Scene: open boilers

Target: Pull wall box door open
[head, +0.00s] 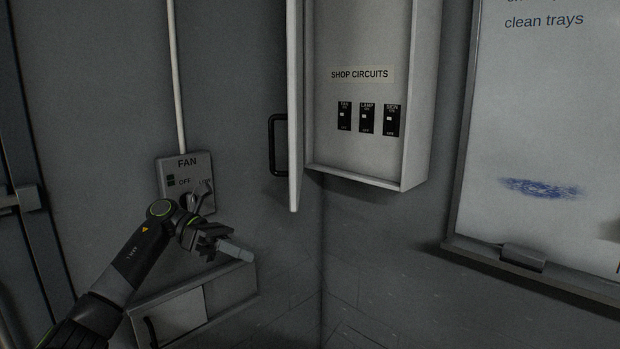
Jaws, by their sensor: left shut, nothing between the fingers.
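The wall box (421,95) hangs on the wall at the upper middle of the head view. Its door (294,110) stands open, swung out to the left and seen nearly edge-on. A dark handle (273,145) is on the door's outer face. Inside, the panel labelled SHOP CIRCUITS holds three black switches (367,118). My left gripper (247,255) is shut and empty, below and left of the door, apart from the handle. My right gripper is not in view.
A FAN switch box (185,182) with a conduit (176,80) is on the left wall, just behind my left arm. A low box (231,290) with a dark handle sits below the gripper. A whiteboard (540,120) with a bottom ledge and eraser (523,257) is at right.

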